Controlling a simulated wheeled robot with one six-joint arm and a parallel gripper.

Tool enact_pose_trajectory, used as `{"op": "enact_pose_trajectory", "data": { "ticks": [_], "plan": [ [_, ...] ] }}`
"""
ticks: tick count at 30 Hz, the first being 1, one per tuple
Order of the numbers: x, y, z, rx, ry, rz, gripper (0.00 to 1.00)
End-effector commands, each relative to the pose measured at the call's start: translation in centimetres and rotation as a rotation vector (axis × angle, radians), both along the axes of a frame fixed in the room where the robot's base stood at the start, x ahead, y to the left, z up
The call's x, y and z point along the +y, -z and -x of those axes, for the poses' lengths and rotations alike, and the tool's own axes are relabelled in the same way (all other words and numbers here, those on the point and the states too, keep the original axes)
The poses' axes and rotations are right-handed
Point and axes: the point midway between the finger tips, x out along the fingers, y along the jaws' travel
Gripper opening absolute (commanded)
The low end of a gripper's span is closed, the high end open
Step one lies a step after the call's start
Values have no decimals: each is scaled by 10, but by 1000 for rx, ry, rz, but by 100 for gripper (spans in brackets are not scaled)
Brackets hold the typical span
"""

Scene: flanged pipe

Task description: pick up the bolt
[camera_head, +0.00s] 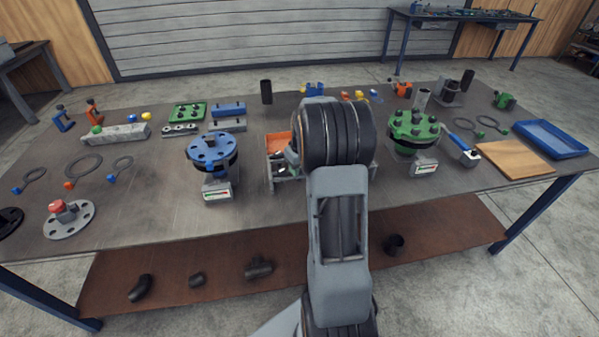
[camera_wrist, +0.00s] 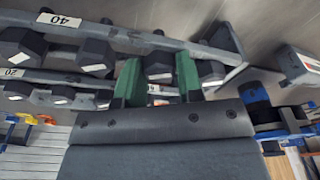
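In the wrist view, my gripper (camera_wrist: 159,72) has two green fingertips spread apart. A dark hex bolt head (camera_wrist: 158,66) shows between the fingertips, still in line with the others in a grey rack (camera_wrist: 125,36). I cannot tell whether the fingers touch it. More dark bolts sit on both sides, such as one bolt (camera_wrist: 97,56) to the left and one bolt (camera_wrist: 210,72) to the right. In the head view, my arm hides the gripper and most of the rack.
White labels, one reading 40 (camera_wrist: 60,19), mark the rack. In the head view, a blue flange (camera_head: 212,150) on a stand is left of my arm and a green flange (camera_head: 412,128) right. An orange bin (camera_head: 277,144) is close to the arm.

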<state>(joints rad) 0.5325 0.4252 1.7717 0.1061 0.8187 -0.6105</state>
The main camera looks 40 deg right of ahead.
Motion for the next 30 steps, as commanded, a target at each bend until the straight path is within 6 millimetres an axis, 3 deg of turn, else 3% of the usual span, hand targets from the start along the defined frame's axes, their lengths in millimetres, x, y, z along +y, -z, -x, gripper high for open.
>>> {"op": "enact_pose_trajectory", "data": {
  "ticks": [9, 17, 20, 30],
  "plan": [
    [0, 0, 0, 0, 0, 0, 3],
    [0, -3, 0, -1, 0, 1, 3],
    [-1, -12, -1, -4, 0, 3, 3],
    [-1, -72, -1, -4, 0, 3, 3]
  ]
}}
